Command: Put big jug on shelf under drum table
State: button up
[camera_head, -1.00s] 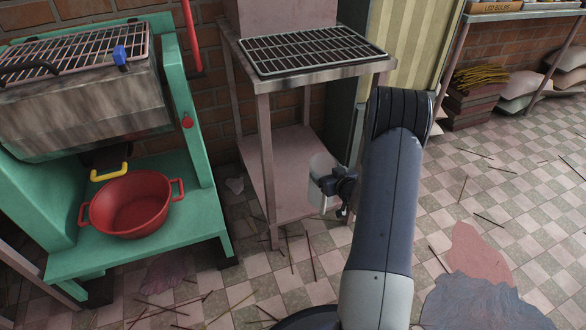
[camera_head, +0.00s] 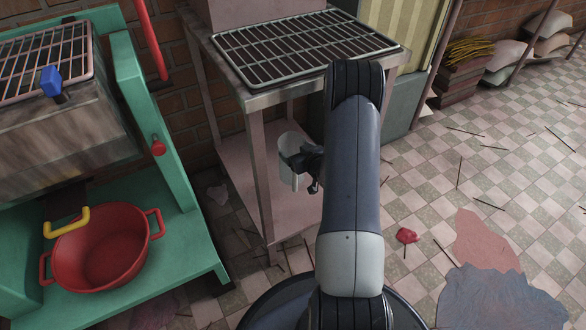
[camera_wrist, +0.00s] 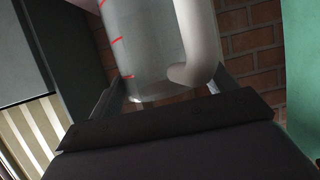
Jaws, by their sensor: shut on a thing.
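The big jug (camera_head: 289,150) is pale and translucent. In the wrist view the jug (camera_wrist: 148,45) shows red marks on its side and a thick pale handle. My gripper (camera_head: 306,160) is shut on the jug, with a finger on either side of it in the wrist view (camera_wrist: 168,92). The drum table (camera_head: 262,101) has a metal-edged top and a pinkish lower shelf (camera_head: 237,172). The jug appears between the table's legs, over the shelf and below the top. I cannot tell whether its base touches the shelf.
A wire rack (camera_head: 300,45) lies on the table top. A front table leg (camera_head: 261,180) stands left of the jug. A green stand (camera_head: 180,235) with a red pot (camera_head: 100,250) is at the left. The tiled floor (camera_head: 500,150) at the right is mostly open, with scattered sticks.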

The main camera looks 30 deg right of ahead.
jog(key=shift+f+b, duration=0.9)
jog(key=shift+f, duration=1.9)
jog(key=shift+f, duration=0.2)
jog(key=o, duration=1.3)
jog(key=p+v, duration=0.3)
jog(key=v, duration=0.9)
jog(key=shift+r, duration=0.15)
